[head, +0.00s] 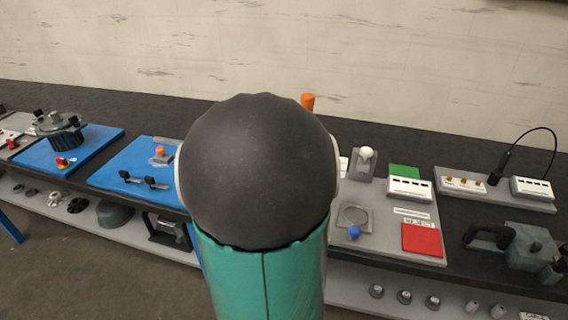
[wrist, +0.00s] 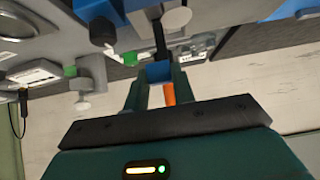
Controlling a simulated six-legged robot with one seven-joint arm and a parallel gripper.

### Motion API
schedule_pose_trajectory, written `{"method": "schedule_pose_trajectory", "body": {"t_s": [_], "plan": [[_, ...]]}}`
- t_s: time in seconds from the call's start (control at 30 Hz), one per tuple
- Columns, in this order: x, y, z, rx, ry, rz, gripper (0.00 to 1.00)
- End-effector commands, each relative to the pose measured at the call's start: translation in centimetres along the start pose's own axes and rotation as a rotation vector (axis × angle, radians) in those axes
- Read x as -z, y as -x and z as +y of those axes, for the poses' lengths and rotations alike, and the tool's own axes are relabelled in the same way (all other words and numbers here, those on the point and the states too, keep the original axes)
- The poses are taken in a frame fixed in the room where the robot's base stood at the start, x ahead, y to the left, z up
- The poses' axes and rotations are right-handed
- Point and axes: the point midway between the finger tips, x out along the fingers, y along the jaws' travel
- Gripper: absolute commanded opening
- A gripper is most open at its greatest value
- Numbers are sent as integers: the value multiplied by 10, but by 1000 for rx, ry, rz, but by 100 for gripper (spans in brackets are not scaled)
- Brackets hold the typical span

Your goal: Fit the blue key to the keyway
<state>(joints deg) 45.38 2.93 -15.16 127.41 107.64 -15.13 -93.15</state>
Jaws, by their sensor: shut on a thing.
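My gripper (wrist: 160,76) shows in the wrist view with its two dark green fingers shut on a small blue block, the blue key (wrist: 159,71). A dark shaft-like part (wrist: 159,40) lies just beyond the key in that picture. I cannot tell whether the key touches it, and no keyway slot can be made out. In the head view my own arm covers the middle of the bench, so the gripper, the key and the place in front of them are hidden there.
An orange post (head: 308,102) stands behind my arm; it also shows in the wrist view (wrist: 169,93). Left are blue boards (head: 108,176) with a geared device (head: 60,128). Right is a grey panel with a red square (head: 422,239) and a blue ball (head: 354,231).

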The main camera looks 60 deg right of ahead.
Motion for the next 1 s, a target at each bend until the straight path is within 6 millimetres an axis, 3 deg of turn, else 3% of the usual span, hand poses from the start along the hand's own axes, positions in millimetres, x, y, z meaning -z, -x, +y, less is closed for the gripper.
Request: {"method": "schedule_pose_trajectory", "body": {"t_s": [1.0], "plan": [[-17,-16,0,1,2,-1,0]]}}
